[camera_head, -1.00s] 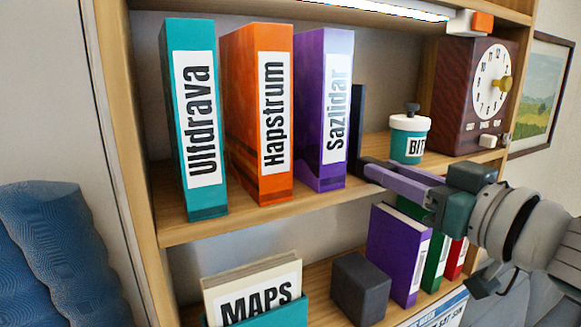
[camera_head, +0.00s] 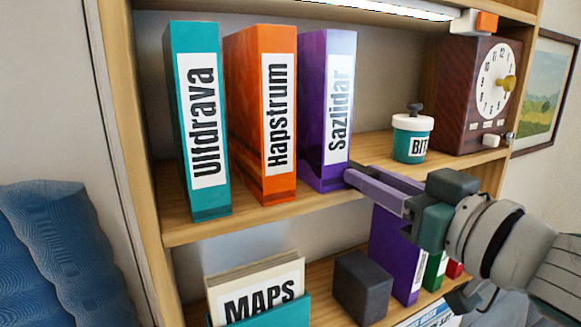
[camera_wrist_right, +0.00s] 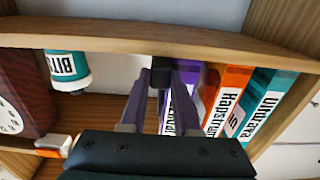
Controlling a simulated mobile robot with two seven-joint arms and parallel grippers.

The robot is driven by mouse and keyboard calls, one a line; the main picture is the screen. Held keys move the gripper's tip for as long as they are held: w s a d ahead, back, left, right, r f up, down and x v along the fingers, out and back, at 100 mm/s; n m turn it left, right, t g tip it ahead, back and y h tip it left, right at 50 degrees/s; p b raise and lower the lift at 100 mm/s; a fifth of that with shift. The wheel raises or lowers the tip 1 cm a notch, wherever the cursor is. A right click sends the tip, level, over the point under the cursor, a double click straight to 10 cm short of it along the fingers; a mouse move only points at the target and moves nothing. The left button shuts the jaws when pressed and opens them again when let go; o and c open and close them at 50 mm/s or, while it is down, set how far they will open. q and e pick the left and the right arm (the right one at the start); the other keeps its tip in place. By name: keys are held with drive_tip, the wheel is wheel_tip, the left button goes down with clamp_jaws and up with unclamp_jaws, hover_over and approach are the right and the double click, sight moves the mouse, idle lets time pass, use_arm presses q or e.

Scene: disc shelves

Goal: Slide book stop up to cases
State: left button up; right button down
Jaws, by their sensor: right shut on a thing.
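Three upright cases stand on the middle shelf (camera_head: 400,170) in the head view: teal Ulfdrava (camera_head: 205,120), orange Hapstrum (camera_head: 278,115) and purple Sazlidar (camera_head: 339,110). My right gripper (camera_head: 358,174) reaches in from the right, its fingertips low beside Sazlidar's right side. The dark book stop is hidden in the head view now. In the right wrist view, my right gripper (camera_wrist_right: 164,80) is shut on a small dark part, the book stop (camera_wrist_right: 160,76), close beside the purple case (camera_wrist_right: 181,108). Whether they touch cannot be told. My left gripper is not in view.
A teal and white jar (camera_head: 410,140) and a brown clock (camera_head: 476,95) stand to the right on the same shelf. Below are a MAPS holder (camera_head: 262,300), a dark block (camera_head: 361,285) and several books. Free shelf lies between Sazlidar and the jar.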

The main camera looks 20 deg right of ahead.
drive_tip(key=shift+d, duration=0.1)
drive_tip(key=c, duration=0.6)
unclamp_jaws()
drive_tip(key=shift+c, duration=0.2)
drive_tip(key=shift+s, duration=0.15)
drive_tip(key=s+b, duration=0.4)
drive_tip(key=s, duration=0.5)
drive_tip(key=shift+s+d, duration=0.35)
drive_tip(key=shift+d, duration=0.05)
